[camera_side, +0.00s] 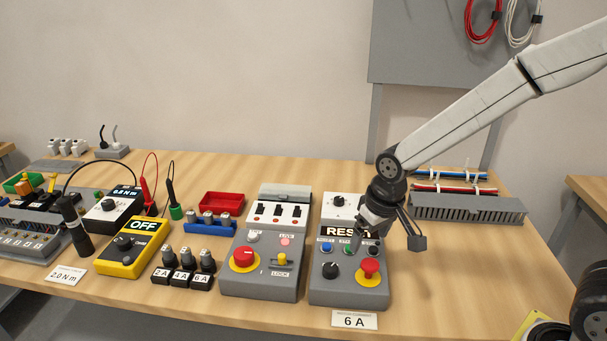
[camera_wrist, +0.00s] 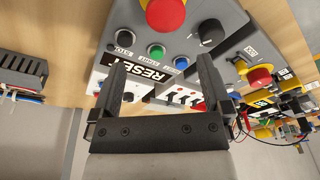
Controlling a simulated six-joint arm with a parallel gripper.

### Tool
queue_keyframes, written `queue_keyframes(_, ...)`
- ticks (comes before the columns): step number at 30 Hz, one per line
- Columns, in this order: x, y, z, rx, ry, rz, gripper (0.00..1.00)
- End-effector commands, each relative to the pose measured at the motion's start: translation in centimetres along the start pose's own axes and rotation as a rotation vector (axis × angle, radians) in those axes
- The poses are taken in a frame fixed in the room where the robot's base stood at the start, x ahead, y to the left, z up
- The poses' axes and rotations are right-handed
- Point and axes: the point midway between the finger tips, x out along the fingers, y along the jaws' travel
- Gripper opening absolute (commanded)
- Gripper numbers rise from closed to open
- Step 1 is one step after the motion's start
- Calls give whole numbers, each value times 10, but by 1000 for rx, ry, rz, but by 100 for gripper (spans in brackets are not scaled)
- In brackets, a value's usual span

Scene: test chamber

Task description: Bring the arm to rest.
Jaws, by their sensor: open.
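My gripper (camera_side: 393,234) hangs over the right part of the grey control box with the RESET label (camera_side: 348,231), covering some of its face. In the wrist view my gripper (camera_wrist: 160,72) has its two dark fingers spread apart with nothing held between them. The grey control box (camera_wrist: 200,20) shows beyond the fingers, with its green button (camera_wrist: 157,52), a black knob (camera_wrist: 211,32) and a red stop button (camera_wrist: 172,12). I cannot tell whether a finger touches the box.
A second grey box with a red stop button (camera_side: 244,259) stands left of it. A yellow OFF meter (camera_side: 133,248), a red tray (camera_side: 221,203) and a slotted grey duct (camera_side: 466,208) share the table. Bare wood lies right of the box.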

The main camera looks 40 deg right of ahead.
Motion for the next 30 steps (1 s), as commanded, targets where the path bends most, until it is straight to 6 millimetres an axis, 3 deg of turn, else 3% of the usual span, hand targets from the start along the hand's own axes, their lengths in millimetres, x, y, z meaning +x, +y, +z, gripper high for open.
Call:
queue_keyframes(6,0,24,49,-40,34,5,99)
queue_keyframes(12,2,35,76,-66,51,10,99)
queue_keyframes(30,3,37,81,-72,54,11,99)
